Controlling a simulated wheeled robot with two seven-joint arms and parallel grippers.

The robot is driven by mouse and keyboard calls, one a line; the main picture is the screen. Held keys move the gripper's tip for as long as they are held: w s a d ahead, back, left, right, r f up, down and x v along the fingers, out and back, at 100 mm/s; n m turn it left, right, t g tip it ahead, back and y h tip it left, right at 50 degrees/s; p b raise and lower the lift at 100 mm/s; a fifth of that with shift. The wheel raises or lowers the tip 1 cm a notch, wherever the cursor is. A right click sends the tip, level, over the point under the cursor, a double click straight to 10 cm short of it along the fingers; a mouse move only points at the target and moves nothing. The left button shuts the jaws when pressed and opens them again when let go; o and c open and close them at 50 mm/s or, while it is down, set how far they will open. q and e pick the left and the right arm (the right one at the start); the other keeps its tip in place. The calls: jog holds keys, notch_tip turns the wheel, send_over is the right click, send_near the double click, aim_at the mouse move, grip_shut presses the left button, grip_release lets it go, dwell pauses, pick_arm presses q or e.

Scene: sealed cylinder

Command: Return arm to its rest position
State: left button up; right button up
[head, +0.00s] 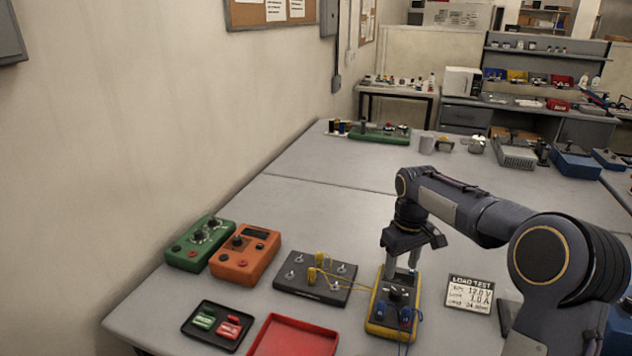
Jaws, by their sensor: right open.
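My right arm comes in from the right edge and reaches over the bench. My right gripper (403,265) points down above the yellow-edged meter (377,318). It is open, with its fingers close to the top end of the meter; I cannot tell whether they touch it. No held object shows between the fingers. The meter has a dark face with a knob and blue plugs with thin leads. My left gripper does not show.
A black terminal board (313,281) with yellow clips, an orange box (245,254) and a green box (200,243) stand left of the gripper. A red tray (293,338), a black tray (196,336) and a load test card (470,294) lie nearby.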

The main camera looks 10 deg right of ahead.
jog(key=s+a+r+m+t+y, duration=0.1)
jog(key=s+a+r, duration=0.1)
jog(key=s, duration=0.5)
jog(key=s+a+r+m+t+y, duration=0.1)
jog(key=s+a+r+t, duration=0.15)
jog(key=s, duration=0.45)
jog(key=s+a+r+m+y, duration=0.1)
jog(key=s+a, duration=0.1)
jog(key=s, duration=0.5)
jog(key=s+a+f+m+t, duration=0.1)
jog(key=s+a+f, duration=0.3)
jog(key=s, duration=0.4)
jog(key=shift+a+m+t+y, duration=0.3)
jog(key=shift+a+t+y, duration=0.1)
jog(key=shift+a+t, duration=0.15)
